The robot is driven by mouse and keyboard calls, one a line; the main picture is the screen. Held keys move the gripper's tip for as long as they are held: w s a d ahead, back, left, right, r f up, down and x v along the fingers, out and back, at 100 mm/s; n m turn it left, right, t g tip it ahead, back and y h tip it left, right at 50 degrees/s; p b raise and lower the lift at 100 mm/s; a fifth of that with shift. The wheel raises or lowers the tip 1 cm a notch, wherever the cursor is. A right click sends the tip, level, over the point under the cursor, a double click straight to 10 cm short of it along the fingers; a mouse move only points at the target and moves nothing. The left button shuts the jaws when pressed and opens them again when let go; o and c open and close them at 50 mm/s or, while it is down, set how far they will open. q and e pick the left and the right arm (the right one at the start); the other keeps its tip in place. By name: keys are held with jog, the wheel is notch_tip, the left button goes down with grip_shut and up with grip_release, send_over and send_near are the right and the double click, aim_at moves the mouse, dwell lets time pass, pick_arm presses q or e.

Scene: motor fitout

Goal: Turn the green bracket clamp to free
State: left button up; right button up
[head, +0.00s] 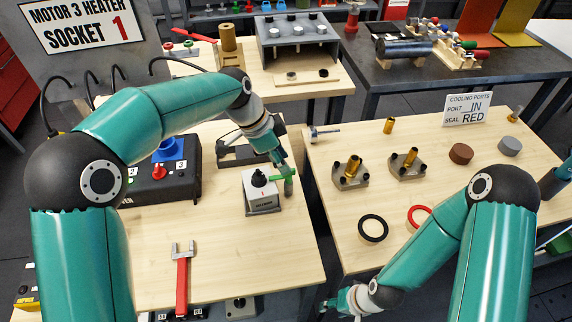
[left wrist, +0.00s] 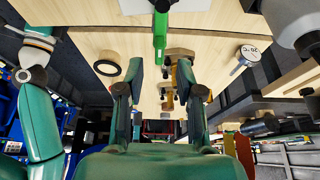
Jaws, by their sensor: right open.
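The green bracket clamp (head: 289,185) shows as a green handle at the right side of a small pale box with a black knob (head: 261,196). It also shows in the left wrist view (left wrist: 160,40) as an upright green bar with a dark end. My left gripper (head: 281,163) is at the handle in the head view. In the left wrist view its two fingers (left wrist: 160,72) are spread, with the green bar between and beyond their tips. I cannot tell whether a finger touches it. My right gripper (head: 350,300) is low by the right table's front edge, away from the clamp.
A black control box (head: 160,178) with a red button and a blue part stands left of the clamp. A red-handled wrench (head: 182,280) lies in front. The right table holds brass fittings (head: 352,168), a black ring (head: 373,228) and a red ring (head: 419,215). A gap separates the tables.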

aim_at(282, 177)
pick_arm(q)
jog(key=shift+x, duration=1.8)
